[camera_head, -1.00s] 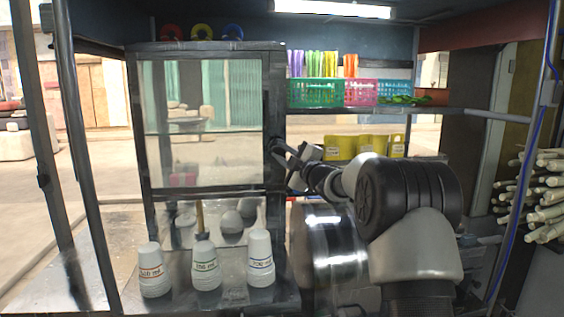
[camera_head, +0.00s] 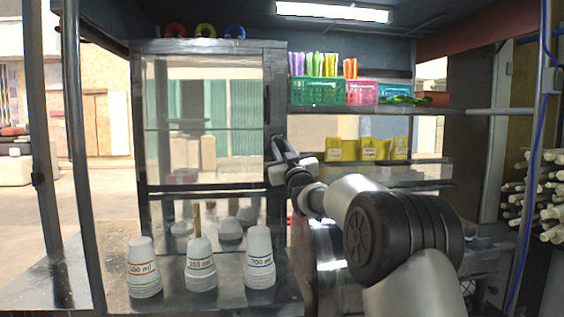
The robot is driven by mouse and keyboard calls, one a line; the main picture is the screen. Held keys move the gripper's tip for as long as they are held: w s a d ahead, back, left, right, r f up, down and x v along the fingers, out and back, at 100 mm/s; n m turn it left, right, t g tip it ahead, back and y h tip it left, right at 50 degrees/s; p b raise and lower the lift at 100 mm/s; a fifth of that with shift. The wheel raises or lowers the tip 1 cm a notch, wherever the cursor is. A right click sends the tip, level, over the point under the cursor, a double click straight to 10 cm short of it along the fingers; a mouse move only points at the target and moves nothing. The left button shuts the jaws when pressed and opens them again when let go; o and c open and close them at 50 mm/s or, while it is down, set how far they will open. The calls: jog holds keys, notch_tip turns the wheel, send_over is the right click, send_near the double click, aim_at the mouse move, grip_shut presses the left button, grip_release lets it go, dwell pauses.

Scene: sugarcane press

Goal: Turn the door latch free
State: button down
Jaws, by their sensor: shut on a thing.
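The glass-fronted cabinet door (camera_head: 205,118) has a dark frame and stands closed as far as I can see. The latch is at the door's right frame edge, mostly hidden behind my gripper and too small to make out. My gripper (camera_head: 274,150) is at that right edge, about mid-height of the door, with its fingers shut on the latch. My arm reaches to it from the lower right.
Stacks of white labelled cups (camera_head: 201,264) stand on the counter in front of the cabinet. A shelf at right holds a green basket (camera_head: 318,92) and a pink basket (camera_head: 361,93). Yellow boxes (camera_head: 369,149) sit below it. Cane stalks (camera_head: 540,195) are at far right.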

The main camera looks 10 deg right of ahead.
jog(key=shift+a+f+m+h+b, duration=0.15)
jog(key=shift+m+h+b, duration=1.05)
jog(key=shift+m, duration=1)
jog(key=c, duration=1.6)
grip_release()
jog(key=shift+o, duration=0.2)
jog(key=b+v, duration=0.1)
jog(key=v, duration=1.6)
jog(key=shift+f, duration=0.2)
jog(key=shift+s+a, duration=0.15)
